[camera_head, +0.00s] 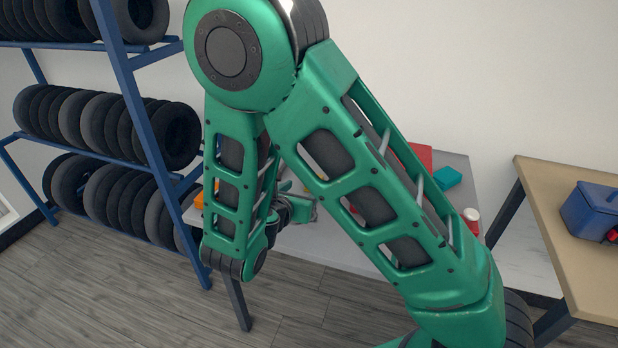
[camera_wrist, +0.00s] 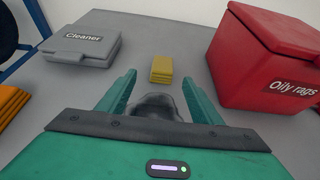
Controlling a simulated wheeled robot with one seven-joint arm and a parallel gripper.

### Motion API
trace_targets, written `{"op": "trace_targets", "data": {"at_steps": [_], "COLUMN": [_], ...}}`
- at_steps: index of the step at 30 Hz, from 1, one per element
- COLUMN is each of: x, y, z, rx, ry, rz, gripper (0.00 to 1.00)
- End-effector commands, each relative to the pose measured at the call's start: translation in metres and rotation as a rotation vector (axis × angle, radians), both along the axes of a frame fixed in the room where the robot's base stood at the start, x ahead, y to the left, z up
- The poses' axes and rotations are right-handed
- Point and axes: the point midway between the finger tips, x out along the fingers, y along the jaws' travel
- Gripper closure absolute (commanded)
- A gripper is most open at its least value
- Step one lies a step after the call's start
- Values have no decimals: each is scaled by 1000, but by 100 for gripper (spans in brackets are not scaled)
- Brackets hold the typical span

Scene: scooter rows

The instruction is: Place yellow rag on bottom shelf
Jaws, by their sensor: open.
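A small folded yellow rag (camera_wrist: 161,68) lies on the grey table top (camera_wrist: 135,38) in the wrist view. My gripper (camera_wrist: 159,77) is open, with its two green fingers apart and pointing toward the rag. The rag shows just beyond the fingertips, and nothing is clamped. A dark rounded shape sits between the finger bases; I cannot tell what it is. In the head view my arm hides the rag and much of the table. The blue rack (camera_head: 130,75) at the left has several shelves holding tyres; its lowest tyre row (camera_head: 108,197) is near the floor.
A grey case (camera_wrist: 82,45) labelled "Cleaner" lies left of the rag. A red bin (camera_wrist: 262,60) labelled "Oily rags" stands to the right. Orange folded items (camera_wrist: 10,103) lie at the far left. A blue box (camera_head: 592,210) stands on a wooden table (camera_head: 555,225) at the right.

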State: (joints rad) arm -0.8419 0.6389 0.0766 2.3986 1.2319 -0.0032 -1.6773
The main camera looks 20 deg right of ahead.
Motion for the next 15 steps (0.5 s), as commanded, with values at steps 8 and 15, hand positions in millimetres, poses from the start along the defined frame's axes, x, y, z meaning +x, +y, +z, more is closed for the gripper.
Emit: {"op": "trace_targets", "data": {"at_steps": [8,15], "x": [29,41], "y": [-21,-29], "z": [-15,-21], "rx": [-1,0], "ry": [1,0], "rz": [-1,2], "gripper": [41,41]}}
